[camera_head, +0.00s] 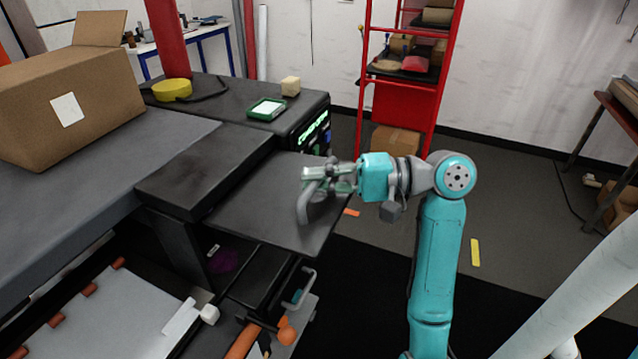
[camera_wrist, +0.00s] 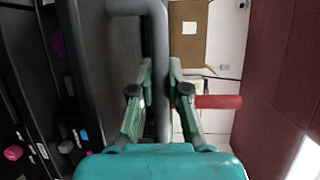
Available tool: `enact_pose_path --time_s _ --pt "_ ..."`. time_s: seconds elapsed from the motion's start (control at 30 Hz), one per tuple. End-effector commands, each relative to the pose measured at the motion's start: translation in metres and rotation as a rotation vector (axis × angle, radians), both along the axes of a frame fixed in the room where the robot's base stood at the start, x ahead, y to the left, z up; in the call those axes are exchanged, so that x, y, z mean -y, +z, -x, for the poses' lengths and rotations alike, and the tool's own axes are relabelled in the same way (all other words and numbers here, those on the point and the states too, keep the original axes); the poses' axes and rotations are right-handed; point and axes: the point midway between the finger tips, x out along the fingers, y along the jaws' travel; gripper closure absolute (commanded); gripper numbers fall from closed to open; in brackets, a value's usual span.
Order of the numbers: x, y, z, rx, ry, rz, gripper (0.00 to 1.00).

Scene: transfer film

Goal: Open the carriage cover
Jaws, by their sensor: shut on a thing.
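The carriage cover (camera_head: 255,212) is a dark flat panel on the machine, in the middle of the head view. A grey bent handle (camera_head: 304,207) stands on its right part. My gripper (camera_head: 312,180) is shut on the upper part of this handle, reaching in from the right. In the wrist view, the handle (camera_wrist: 158,45) runs between the green fingers of my gripper (camera_wrist: 160,70). The cover's dark surface (camera_wrist: 112,50) shows to the left of the handle there. The cover's exact tilt is hard to judge.
A cardboard box (camera_head: 65,105) sits on the machine's left top. A green-screened panel (camera_head: 267,109), a yellow tape roll (camera_head: 172,89) and a small block (camera_head: 290,86) lie behind the cover. A red shelf (camera_head: 405,105) stands behind. Open floor lies right of the machine.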

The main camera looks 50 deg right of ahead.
Motion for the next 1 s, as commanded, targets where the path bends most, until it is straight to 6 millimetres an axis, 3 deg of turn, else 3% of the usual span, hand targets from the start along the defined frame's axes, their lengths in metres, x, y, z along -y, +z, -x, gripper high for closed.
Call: enact_pose_path --time_s 0.3,0.33,0.4,0.43,0.77,1.0 --pt "0.0 0.001 0.0 0.003 0.0 0.0 1.0" --pt "0.0 0.001 0.0 0.002 0.0 0.001 0.8" --pt "0.0 0.001 0.0 0.001 0.0 0.0 0.63" --pt "0.0 0.0 0.0 0.001 0.0 0.0 0.59" --pt "0.002 0.0 0.001 0.0 -0.001 0.0 0.59" --pt "0.02 0.002 0.022 0.0 -0.005 -0.001 0.59"
